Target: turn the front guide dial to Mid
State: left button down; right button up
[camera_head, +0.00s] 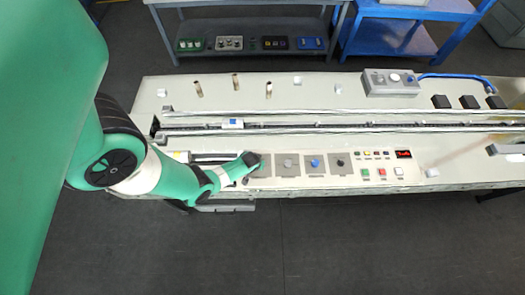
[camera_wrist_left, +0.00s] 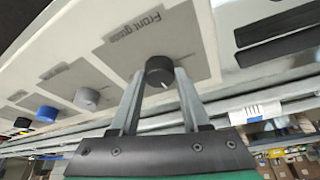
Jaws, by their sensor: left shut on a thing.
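The front guide dial (camera_wrist_left: 158,70) is a dark round knob on a grey plate with the label "Front guide" (camera_wrist_left: 140,25) in the left wrist view. A short white mark shows on the knob; I cannot read any position names, so its setting is unclear. My left gripper (camera_wrist_left: 156,80) is shut on the dial, one finger on each side of it. In the head view my left gripper (camera_head: 252,160) is at the left end of the row of dials and hides the front guide dial. My right gripper is not in view.
To the right are a grey dial (camera_head: 288,163), a blue dial (camera_head: 315,163) and a black dial (camera_head: 340,162). Several coloured buttons and a red display (camera_head: 403,154) lie beyond them. A long rail (camera_head: 330,125) runs behind the panel.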

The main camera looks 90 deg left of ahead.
pick_arm(q)
jog(key=shift+m, duration=0.3)
jog(key=shift+s+a+m+t+p, duration=0.1)
jog(key=shift+m+t+p, duration=0.3)
jog(key=shift+m, duration=0.8)
jog(key=shift+m+t+h+b, duration=0.35)
jog(key=shift+m+t+h, duration=0.25)
jog(key=shift+m, duration=1)
jog(key=shift+c, duration=1.9)
grip_release()
